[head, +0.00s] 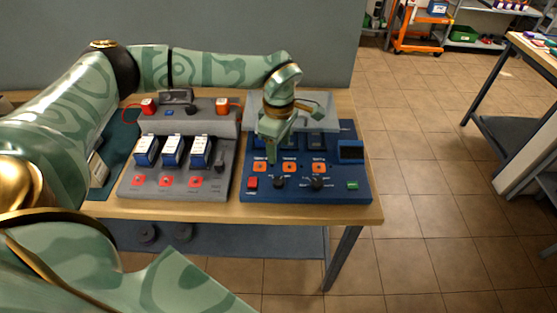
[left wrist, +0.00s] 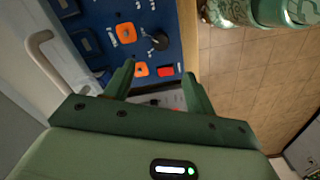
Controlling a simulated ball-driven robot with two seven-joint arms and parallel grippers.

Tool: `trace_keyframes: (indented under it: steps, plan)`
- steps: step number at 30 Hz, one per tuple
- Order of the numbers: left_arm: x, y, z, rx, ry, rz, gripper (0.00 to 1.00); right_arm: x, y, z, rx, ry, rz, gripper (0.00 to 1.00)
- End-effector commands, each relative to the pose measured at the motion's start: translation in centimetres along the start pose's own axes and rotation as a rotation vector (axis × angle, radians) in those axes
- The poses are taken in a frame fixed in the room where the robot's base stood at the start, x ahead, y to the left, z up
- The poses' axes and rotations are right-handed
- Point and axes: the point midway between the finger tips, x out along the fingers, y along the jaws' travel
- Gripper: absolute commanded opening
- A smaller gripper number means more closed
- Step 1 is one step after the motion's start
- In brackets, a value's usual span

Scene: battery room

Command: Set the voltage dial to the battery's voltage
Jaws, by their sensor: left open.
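A blue charger panel (head: 300,194) stands on the right part of the bench, with two black dials, the left dial (head: 278,183) and the right dial (head: 317,184). Their labels are too small to read, so I cannot tell which sets voltage. One black dial (left wrist: 159,42) shows in the left wrist view. My left gripper (head: 272,157) is open and empty over the panel's left part, pointing down. Its fingers (left wrist: 160,84) are apart from the dial in the wrist view. White-labelled batteries (head: 172,150) stand in the grey unit; their text is unreadable. My right gripper is out of view.
The panel also carries orange squares (head: 289,168), a red switch (head: 252,183), a green button (head: 352,185) and a dark display (head: 350,151). A clear raised cover (head: 320,108) stands behind. The grey unit (head: 135,187) is left of the panel.

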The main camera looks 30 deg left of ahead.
Motion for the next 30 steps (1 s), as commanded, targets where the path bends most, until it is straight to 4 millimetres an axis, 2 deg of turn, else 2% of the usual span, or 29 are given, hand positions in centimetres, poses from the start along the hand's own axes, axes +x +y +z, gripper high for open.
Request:
trace_keyframes:
  steps: [1, 3, 7, 24, 26, 27, 29, 30]
  plan:
    - [-1.1, 0.0, 0.0, 0.001, 0.000, 0.003, 0.55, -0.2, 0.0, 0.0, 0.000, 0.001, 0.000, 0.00]
    - [-2.1, 0.0, 0.0, 0.000, 0.000, 0.001, 0.55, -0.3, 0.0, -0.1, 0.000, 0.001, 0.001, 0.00]
    - [-3.1, 0.0, 0.0, 0.000, 0.000, -0.001, 0.55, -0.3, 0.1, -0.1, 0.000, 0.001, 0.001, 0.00]
    - [-3.2, 0.0, 0.1, 0.001, -0.002, -0.001, 0.55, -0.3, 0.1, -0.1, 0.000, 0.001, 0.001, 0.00]
    - [-3.0, -0.2, 0.7, 0.010, -0.019, -0.002, 0.55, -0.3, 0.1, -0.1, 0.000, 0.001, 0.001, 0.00]
    - [-2.7, -0.4, 1.6, 0.022, -0.045, -0.004, 0.55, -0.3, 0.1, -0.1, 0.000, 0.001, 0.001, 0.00]
    - [-1.9, -1.1, 4.0, 0.047, -0.114, -0.008, 0.55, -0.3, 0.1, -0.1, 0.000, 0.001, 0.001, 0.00]
    - [-1.4, -1.8, 6.2, 0.066, -0.182, -0.014, 0.55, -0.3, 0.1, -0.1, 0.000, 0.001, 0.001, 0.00]
